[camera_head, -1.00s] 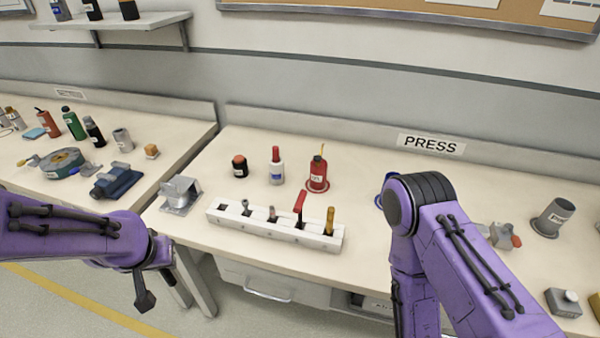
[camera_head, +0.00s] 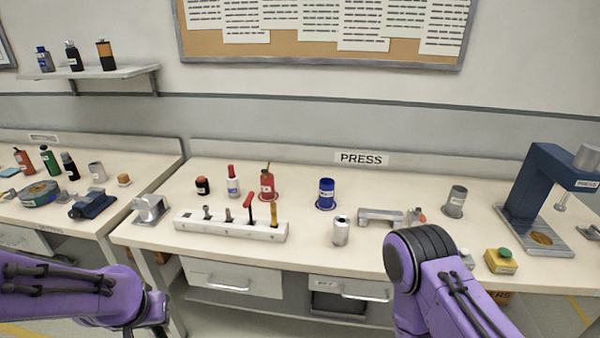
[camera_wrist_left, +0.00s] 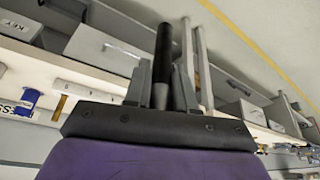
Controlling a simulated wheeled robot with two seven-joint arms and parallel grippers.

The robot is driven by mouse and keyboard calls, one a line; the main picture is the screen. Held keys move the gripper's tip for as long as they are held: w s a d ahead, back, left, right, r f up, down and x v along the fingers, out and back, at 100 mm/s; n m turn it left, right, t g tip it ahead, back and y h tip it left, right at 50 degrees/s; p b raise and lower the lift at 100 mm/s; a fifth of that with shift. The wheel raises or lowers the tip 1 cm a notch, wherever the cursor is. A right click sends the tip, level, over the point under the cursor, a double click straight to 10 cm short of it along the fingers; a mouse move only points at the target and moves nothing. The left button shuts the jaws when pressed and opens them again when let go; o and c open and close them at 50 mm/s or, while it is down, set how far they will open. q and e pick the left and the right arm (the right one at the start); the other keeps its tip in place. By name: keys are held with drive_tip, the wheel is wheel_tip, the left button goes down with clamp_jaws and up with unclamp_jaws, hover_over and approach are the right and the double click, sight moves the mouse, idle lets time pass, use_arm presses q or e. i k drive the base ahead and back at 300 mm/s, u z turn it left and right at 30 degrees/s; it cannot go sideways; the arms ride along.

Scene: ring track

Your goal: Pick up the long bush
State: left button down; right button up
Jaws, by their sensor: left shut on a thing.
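A short upright silver cylinder with a small label (camera_head: 341,230) stands on the bench near its front edge; I cannot tell whether it is the long bush. My left gripper (camera_wrist_left: 161,75) is shut on a black rod-like thing (camera_wrist_left: 164,45) that sticks out beyond the fingers in the left wrist view. The rod's far end and full shape are unclear. In the head view the left arm is low at the left, in front of the bench, with its fingers out of frame. My right arm is at the lower right; its gripper is not in view.
A white tool rack (camera_head: 200,226) holds several tools. A blue can (camera_head: 326,192), a grey bracket (camera_head: 381,216) and a grey cup (camera_head: 456,203) stand further right. A blue press (camera_head: 537,190) is at the right.

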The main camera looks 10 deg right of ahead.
sight(341, 231)
drive_tip(key=z, duration=0.75)
drive_tip(key=i, duration=0.4)
